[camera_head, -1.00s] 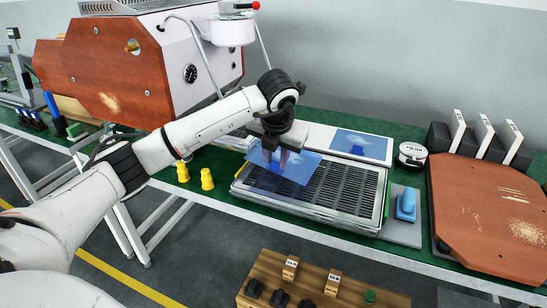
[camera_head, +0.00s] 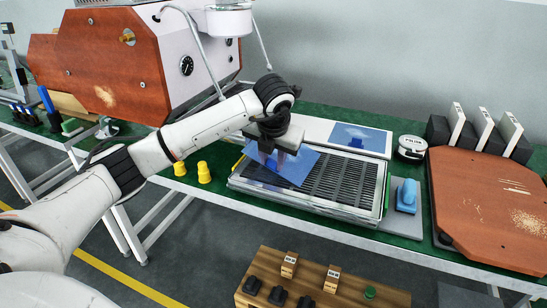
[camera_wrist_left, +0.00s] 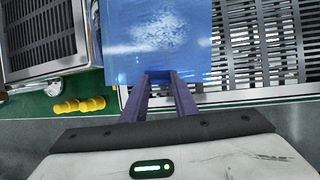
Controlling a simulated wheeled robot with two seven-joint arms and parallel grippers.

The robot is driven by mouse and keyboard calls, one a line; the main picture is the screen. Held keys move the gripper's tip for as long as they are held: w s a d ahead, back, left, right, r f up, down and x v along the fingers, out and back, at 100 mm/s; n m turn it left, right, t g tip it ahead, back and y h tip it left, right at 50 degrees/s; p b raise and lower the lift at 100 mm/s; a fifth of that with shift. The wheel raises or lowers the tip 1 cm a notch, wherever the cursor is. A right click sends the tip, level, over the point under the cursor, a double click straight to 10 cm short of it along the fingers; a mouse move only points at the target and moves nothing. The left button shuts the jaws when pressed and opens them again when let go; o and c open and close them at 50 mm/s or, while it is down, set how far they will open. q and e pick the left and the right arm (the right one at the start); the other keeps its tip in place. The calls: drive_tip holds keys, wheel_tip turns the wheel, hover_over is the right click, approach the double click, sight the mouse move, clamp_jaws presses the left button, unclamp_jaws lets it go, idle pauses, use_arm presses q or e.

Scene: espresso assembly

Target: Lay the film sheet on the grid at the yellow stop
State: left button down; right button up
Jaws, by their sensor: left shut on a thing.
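My left gripper (camera_head: 272,162) is shut on a blue film sheet (camera_head: 298,168) and holds it over the left part of the slatted grid (camera_head: 345,188). The sheet is tilted and turned relative to the grid. Whether it touches the grid I cannot tell. In the left wrist view the fingers (camera_wrist_left: 158,78) grip the near edge of the translucent sheet (camera_wrist_left: 170,30), with grid slats (camera_wrist_left: 265,40) to the right. A yellow strip (camera_head: 238,163), perhaps the stop, shows at the grid's left end. My right gripper is not in view.
A white board with a blue sheet (camera_head: 360,138) lies behind the grid. A blue-handled tool (camera_head: 406,196) stands right of it, near a round white-topped container (camera_head: 411,148). The espresso machine (camera_head: 130,65) is at the back left.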

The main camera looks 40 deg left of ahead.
use_arm(q)
drive_tip(key=shift+s+a+f, duration=0.3)
drive_tip(key=shift+a+f, duration=0.15)
drive_tip(key=shift+a, duration=0.1)
drive_tip(key=shift+a+f, duration=0.15)
drive_tip(key=shift+f, duration=0.05)
drive_tip(key=shift+a+f+n+g+h, duration=0.2)
drive_tip(key=shift+n+g+h, duration=0.1)
drive_tip(key=shift+h, duration=0.1)
drive_tip(key=shift+w, duration=0.1)
drive_tip(key=shift+d+h, duration=0.1)
drive_tip(key=shift+h, duration=0.4)
drive_tip(key=shift+a+f+n+h, duration=0.2)
drive_tip(key=shift+n+h, duration=0.3)
drive_tip(key=shift+f, duration=0.15)
